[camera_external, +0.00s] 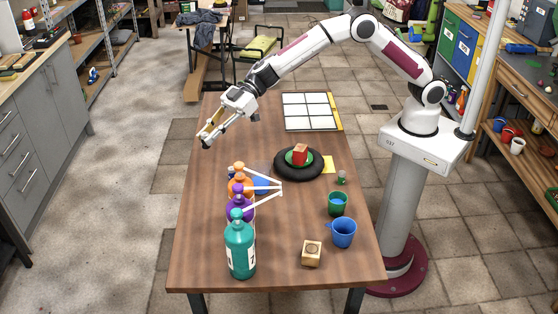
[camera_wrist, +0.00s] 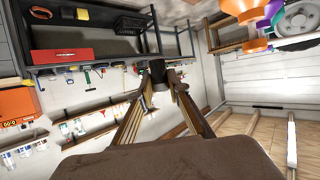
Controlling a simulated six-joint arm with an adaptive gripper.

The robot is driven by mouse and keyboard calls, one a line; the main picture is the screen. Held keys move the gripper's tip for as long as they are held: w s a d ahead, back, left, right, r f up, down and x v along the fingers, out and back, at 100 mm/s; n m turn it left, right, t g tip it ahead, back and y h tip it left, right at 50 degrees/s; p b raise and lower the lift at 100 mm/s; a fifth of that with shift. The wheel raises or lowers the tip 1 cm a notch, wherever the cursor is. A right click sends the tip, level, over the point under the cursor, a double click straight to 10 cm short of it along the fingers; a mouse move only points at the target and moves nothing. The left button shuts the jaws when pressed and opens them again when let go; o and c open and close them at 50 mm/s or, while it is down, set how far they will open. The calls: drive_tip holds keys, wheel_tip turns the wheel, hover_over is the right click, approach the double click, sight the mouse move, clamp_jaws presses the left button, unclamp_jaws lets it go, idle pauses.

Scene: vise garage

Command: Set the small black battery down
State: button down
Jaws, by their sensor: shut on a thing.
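My gripper (camera_external: 206,137) is raised above the far left edge of the wooden table (camera_external: 300,217) in the external view, tilted down and to the left. In the wrist view, its two long fingers (camera_wrist: 159,86) close in on a small black thing at their tips, which looks like the battery (camera_wrist: 158,71). The battery is held clear of any surface.
Teal (camera_external: 240,249), purple (camera_external: 240,208) and orange bottles stand at the table's left. A black round pad (camera_external: 315,170) bears a green dish with a red block. Blue (camera_external: 343,233) and green mugs, a wooden block (camera_external: 311,253) and a white gridded panel (camera_external: 308,111) also occupy the table.

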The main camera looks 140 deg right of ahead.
drive_tip(key=shift+s+a+r+m+h, duration=0.75)
drive_tip(key=shift+s+a+r, duration=0.3)
drive_tip(key=shift+a, duration=3.45)
drive_tip(key=shift+s+a+r+m+h, duration=0.65)
drive_tip(key=shift+s+a+r+h, duration=0.4)
drive_tip(key=shift+a, duration=3.4)
drive_tip(key=s+a+f+m+g+h, duration=0.25)
drive_tip(key=s+f, duration=0.45)
drive_tip(key=s, duration=0.4)
wheel_tip(320, 180, down, 9)
drive_tip(key=shift+s+a+t, duration=0.2)
drive_tip(key=shift+a+t, duration=0.25)
drive_tip(key=shift+f, duration=2.85)
drive_tip(key=shift+f, duration=2.05)
